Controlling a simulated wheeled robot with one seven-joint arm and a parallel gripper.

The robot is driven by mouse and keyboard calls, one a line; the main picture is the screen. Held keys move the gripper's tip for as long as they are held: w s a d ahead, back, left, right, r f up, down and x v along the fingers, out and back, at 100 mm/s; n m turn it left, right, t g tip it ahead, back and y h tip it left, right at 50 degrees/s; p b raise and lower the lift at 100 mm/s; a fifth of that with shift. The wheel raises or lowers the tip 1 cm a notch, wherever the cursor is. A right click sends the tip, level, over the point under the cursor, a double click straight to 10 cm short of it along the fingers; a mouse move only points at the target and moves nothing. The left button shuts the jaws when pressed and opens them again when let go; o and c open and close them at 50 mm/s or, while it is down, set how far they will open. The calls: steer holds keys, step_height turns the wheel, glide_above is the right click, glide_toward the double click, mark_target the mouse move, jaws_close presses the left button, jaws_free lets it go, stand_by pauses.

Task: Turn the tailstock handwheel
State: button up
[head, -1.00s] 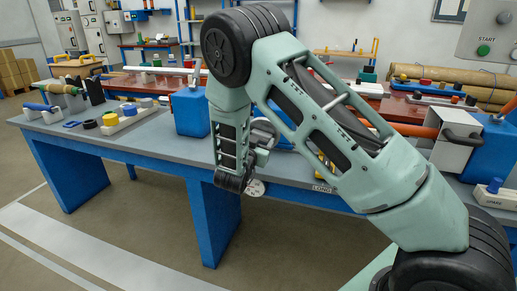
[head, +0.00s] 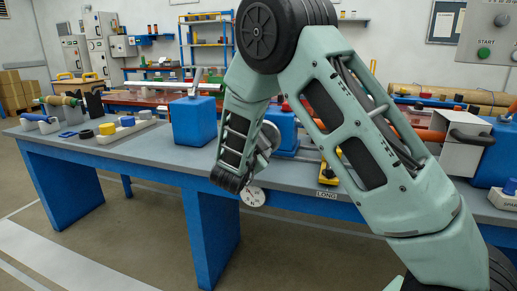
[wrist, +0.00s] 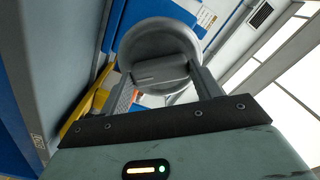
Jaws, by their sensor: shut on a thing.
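The tailstock handwheel (wrist: 158,42) is a round grey metal disc with a raised bar across its face. In the wrist view it fills the space in front of my gripper (wrist: 160,75). My gripper's two fingers stand on either side of the bar and are shut on the handwheel. In the head view a part of the handwheel (head: 268,138) shows just right of my wrist. My forearm hides the rest of it and the fingertips there. The blue tailstock body (head: 283,127) stands on the bench behind it.
The grey bench (head: 130,152) has blue legs. A blue block (head: 194,121) stands left of my arm. A yellow part (head: 328,172) lies to the right. The floor in front is clear.

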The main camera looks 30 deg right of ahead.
stand_by(0.4)
steer(key=o, duration=1)
steer(key=v, duration=1.7)
steer(key=shift+s+a+f, duration=0.1)
steer(key=shift+s+a, duration=0.1)
steer(key=shift+a, duration=0.1)
